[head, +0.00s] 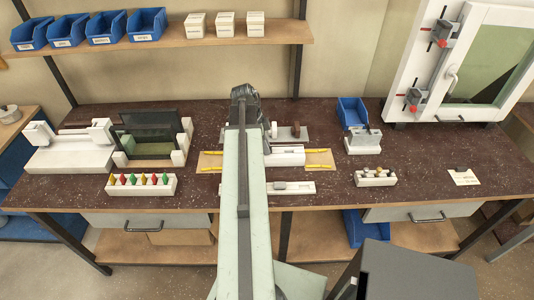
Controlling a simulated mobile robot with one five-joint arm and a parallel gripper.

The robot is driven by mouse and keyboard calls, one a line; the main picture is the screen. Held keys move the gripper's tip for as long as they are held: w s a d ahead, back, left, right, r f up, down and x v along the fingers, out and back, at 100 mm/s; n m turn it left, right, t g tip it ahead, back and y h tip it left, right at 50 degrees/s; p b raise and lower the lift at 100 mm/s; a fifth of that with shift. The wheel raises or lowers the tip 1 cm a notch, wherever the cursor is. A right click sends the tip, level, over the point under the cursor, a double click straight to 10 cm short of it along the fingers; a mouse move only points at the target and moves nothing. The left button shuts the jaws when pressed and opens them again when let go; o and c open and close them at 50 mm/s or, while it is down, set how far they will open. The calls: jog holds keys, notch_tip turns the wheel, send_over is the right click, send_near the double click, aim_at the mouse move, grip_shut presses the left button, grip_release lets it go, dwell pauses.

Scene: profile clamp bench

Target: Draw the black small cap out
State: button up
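I cannot make out for sure which thing is the black small cap. A small dark piece (461,168) lies at the top of a white card on the right of the bench. A white holder (375,178) with several small pieces stands left of that card, and its details are too small to tell. My arm reaches forward over the middle of the bench, with its dark end (244,93) at the back. My gripper's fingers are not clearly visible there. A white clamp fixture (287,156) on a tan board (320,158) stands just right of my arm, partly hidden by it.
A rack of coloured pegs (141,185), a white fixture (70,150) and a dark-panelled frame (150,145) stand at left. A blue bin (352,112) is behind a grey-white block (363,140). A window frame (455,70) stands at right. Bare bench (425,150) lies between.

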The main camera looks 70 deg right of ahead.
grip_shut()
jog(key=shift+p+v, duration=0.8)
jog(key=shift+v, duration=0.05)
notch_tip(320, 180, up, 8)
jog(key=p, duration=0.8)
dwell(0.3)
jog(key=shift+s+d+f, duration=0.1)
jog(key=shift+s+f, duration=0.05)
